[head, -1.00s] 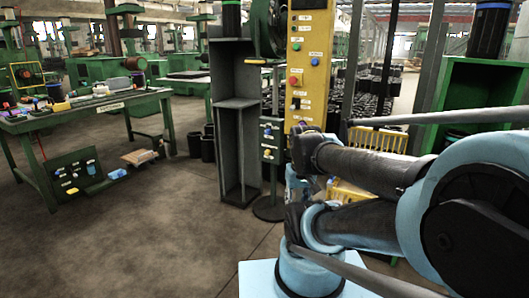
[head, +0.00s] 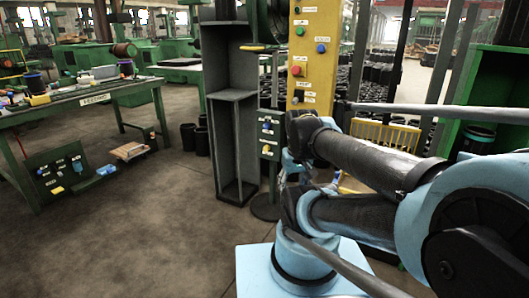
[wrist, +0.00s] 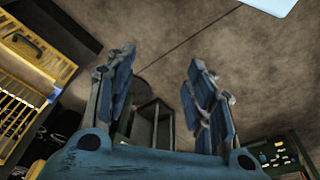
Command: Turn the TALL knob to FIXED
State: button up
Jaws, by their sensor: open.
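No label reading TALL or FIXED is legible, so I cannot tell which knob is the TALL one. A dark control box (head: 269,150) on a stand, with small blue knobs, stands beside the yellow panel (head: 314,60), which carries green, blue and red buttons. A dark green board (head: 58,176) with small coloured knobs leans under the left bench; a board with coloured knobs (wrist: 278,155) also shows at lower right in the wrist view. My gripper (wrist: 160,60) is open and empty, fingers wide apart, touching nothing visible.
A tall grey open shelf (head: 230,110) stands left of the control box. The green bench (head: 110,87) is at left. A yellow crate (head: 385,135) lies behind my arm, and a green cabinet (head: 485,85) stands at right.

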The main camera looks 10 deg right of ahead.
jog(key=w+d+r+n+t+h, duration=0.1)
jog(key=w+r+n+t+h, duration=0.15)
jog(key=w+n, duration=0.95)
jog(key=w+d+r+n+t+h, duration=0.1)
jog(key=w+r+n+h, duration=0.15)
jog(key=w, duration=2.05)
jog(key=w+a+f+n+t+h, duration=0.1)
jog(key=w+a+f+n, duration=0.15)
jog(key=w, duration=0.45)
jog(key=w+a+f+n+t+h, duration=0.1)
jog(key=w+a+f+n, duration=0.1)
jog(key=w+f+n, duration=0.35)
jog(key=n+t, duration=0.3)
jog(key=n, duration=0.3)
send_near(265, 149)
jog(key=shift+h, duration=0.4)
jog(key=x, duration=0.9)
jog(key=shift+w+f, duration=0.15)
jog(key=shift+f, duration=0.05)
jog(key=c, duration=1)
